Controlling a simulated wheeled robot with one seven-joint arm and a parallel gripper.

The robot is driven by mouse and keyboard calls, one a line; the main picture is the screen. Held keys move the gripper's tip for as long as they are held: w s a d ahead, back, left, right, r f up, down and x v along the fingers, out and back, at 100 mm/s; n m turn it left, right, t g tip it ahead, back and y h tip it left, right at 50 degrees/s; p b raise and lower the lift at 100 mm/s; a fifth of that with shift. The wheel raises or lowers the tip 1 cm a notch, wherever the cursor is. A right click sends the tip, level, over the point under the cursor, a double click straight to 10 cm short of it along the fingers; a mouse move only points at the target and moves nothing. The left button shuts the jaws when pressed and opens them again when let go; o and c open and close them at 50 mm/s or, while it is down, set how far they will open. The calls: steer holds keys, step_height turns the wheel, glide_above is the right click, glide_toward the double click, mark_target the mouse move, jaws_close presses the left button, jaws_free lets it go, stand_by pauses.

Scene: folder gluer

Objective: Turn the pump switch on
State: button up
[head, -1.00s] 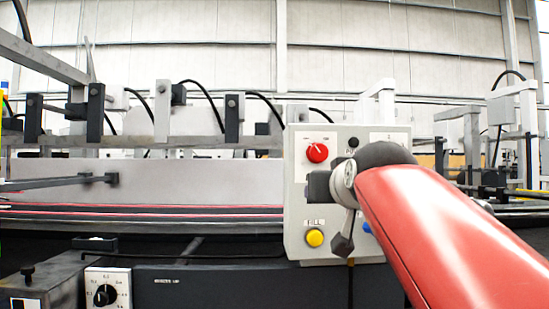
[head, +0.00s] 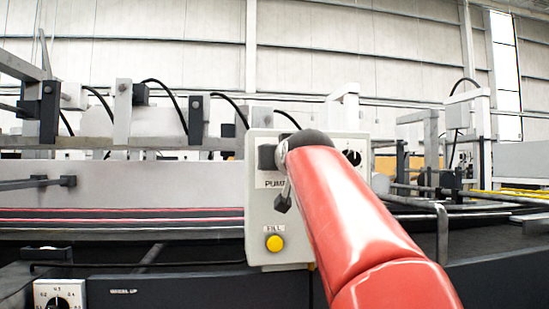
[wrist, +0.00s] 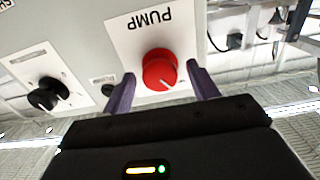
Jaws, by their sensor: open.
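The pump switch is a red round knob (wrist: 159,70) with a white pointer line, on a white plate labelled PUMP that appears upside down in the wrist view. The pointer line slants toward the lower right there. My gripper (wrist: 164,88) is open, with one purple finger on each side of the knob; I cannot tell whether either finger touches it. In the head view my gripper (head: 267,158) is in front of the grey control box (head: 258,222), and the red knob is hidden behind it. Part of the PUMP label shows below.
A yellow button (head: 274,243) sits low on the box. A black knob (wrist: 47,95) is beside the pump plate, also visible in the head view (head: 352,156). Another dial (head: 58,300) is at the lower left. Machine bars and rails (head: 445,215) stand to the right.

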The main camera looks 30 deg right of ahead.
steer(key=c, duration=1)
steer(key=shift+m, duration=0.3)
steer(key=shift+m+p, duration=1.1)
steer(key=shift+m, duration=5.6)
